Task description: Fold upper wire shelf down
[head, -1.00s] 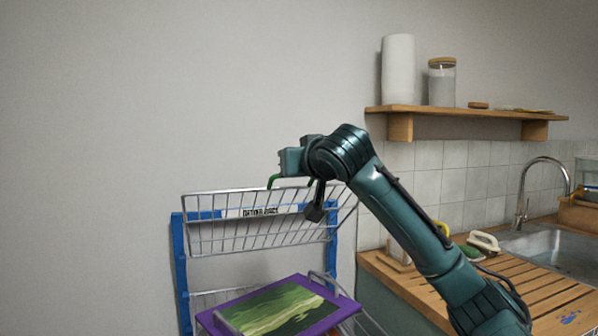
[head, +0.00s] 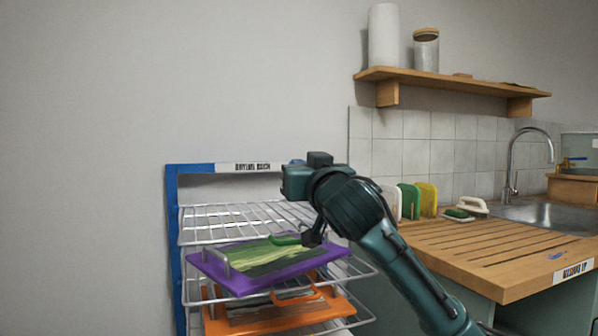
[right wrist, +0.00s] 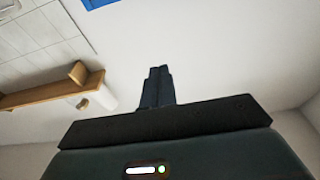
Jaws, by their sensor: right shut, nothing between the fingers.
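The upper wire shelf (head: 235,211) lies about level across the drying rack, above the purple board. A green grip (head: 286,240) shows at its front edge, against the painting behind it. My right gripper (head: 296,178) is over the right part of this shelf, its fingertips hard to make out in the head view. In the right wrist view its fingers (right wrist: 157,84) are shut with nothing between them, pointing at the bare wall. My arm hides the shelf's right end. My left gripper is not in view.
The blue rack frame (head: 174,230) stands against the wall. Below, a purple board (head: 215,270) bears a painting, with an orange board (head: 300,315) under it. A wooden counter (head: 480,240) with sink is at right. A wall shelf (head: 450,80) is above. The left is free.

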